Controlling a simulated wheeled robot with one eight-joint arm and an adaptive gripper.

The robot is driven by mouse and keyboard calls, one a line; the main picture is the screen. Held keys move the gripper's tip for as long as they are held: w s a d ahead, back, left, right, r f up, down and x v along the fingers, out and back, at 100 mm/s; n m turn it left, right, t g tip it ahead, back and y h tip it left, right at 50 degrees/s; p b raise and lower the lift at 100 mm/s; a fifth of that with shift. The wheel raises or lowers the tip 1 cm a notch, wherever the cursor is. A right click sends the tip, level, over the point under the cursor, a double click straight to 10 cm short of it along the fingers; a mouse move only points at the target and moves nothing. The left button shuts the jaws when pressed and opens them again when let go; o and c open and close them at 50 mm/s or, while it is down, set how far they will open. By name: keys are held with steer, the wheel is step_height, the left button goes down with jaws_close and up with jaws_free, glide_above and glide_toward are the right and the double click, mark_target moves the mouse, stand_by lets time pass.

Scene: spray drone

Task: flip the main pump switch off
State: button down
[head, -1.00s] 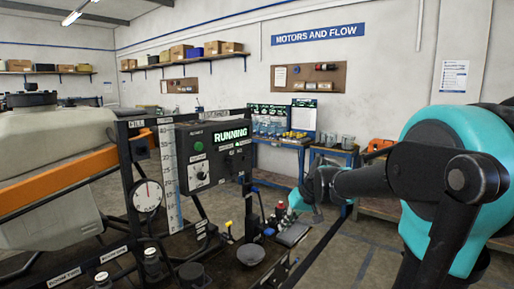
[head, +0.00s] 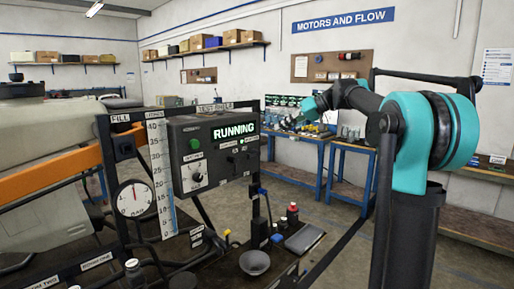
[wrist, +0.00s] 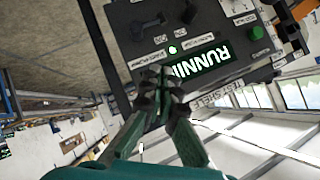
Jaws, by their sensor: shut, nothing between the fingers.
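The dark control panel (head: 185,150) shows a lit green RUNNING display (head: 234,131). Small switches (head: 232,160) sit below the display; their labels are too small to read, so I cannot tell for sure which is the main pump switch. In the wrist view the panel appears turned over, with the RUNNING display (wrist: 200,60), a lit green lamp (wrist: 172,48) and a black switch lever (wrist: 150,22). My gripper (head: 290,122) is raised to the right of the panel. In the wrist view its fingers (wrist: 165,78) are together and empty, overlapping the display's edge; contact is not visible.
A pressure gauge (head: 133,199) and a marked level scale (head: 160,170) stand left of the panel. A grey funnel cup (head: 255,262) and a red-capped bottle (head: 292,213) are on the bench below. Blue tables (head: 345,150) stand behind.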

steer(key=a+f, duration=0.8)
steer(key=a, duration=0.2)
steer(key=shift+w+f, duration=0.25)
steer(key=shift+f, duration=0.1)
